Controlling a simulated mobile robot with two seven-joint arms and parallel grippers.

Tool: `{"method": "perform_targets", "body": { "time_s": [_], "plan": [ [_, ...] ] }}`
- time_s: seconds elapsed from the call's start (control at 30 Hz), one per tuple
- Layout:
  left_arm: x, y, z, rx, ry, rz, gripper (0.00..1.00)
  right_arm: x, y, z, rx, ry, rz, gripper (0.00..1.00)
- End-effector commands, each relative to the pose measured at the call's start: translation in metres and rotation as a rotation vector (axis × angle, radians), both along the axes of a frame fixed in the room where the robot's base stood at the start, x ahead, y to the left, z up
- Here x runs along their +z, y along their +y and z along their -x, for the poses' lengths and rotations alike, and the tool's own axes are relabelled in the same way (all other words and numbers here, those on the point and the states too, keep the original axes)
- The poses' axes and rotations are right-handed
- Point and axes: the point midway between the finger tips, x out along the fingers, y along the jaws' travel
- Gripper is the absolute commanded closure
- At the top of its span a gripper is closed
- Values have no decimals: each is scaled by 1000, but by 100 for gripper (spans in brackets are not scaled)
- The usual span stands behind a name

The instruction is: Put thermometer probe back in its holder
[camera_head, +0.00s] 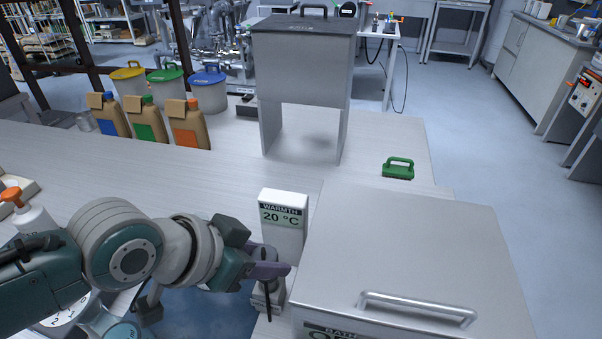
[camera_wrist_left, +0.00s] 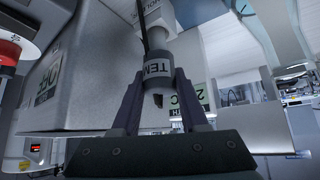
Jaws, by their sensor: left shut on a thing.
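My left gripper (camera_head: 272,270) is shut on the thermometer probe, a grey cylinder (camera_wrist_left: 155,70) with a label starting "TEM" in the left wrist view. A thin dark cable or rod runs along it. A pale piece with a partly readable label, seemingly the holder (camera_wrist_left: 152,17), lies just beyond the probe there. I cannot tell whether the probe is seated in it or only close to it. The white display box (camera_head: 284,222) reads "WARMTH 20 °C" and stands just behind the gripper. My right gripper is not in view.
A large grey lidded bath (camera_head: 415,255) with a bar handle stands close to the right of the gripper. A grey stand (camera_head: 302,70), a green handle (camera_head: 398,168) and several bottles (camera_head: 188,125) are farther back. The bench between is clear.

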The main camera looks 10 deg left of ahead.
Motion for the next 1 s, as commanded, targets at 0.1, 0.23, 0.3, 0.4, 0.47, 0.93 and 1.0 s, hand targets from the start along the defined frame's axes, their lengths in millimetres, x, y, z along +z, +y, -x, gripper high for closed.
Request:
{"method": "perform_targets", "body": {
  "time_s": [0.1, 0.23, 0.3, 0.4, 0.47, 0.93, 1.0],
  "plan": [
    [-3, 0, 0, 0, -1, 1, 100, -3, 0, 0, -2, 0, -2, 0],
    [-6, 0, 0, 0, -1, 1, 100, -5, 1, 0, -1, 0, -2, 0],
    [-7, 0, 0, 0, -1, 1, 100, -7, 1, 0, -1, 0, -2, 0],
    [-9, 0, 0, 0, -1, 1, 100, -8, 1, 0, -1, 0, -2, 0],
    [-10, 0, 0, 0, -1, 1, 100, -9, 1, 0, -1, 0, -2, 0],
    [-20, 0, 0, 0, -1, 1, 100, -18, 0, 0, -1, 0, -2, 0],
    [-21, 0, 0, 0, -1, 1, 100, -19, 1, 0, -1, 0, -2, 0]
  ]
}}
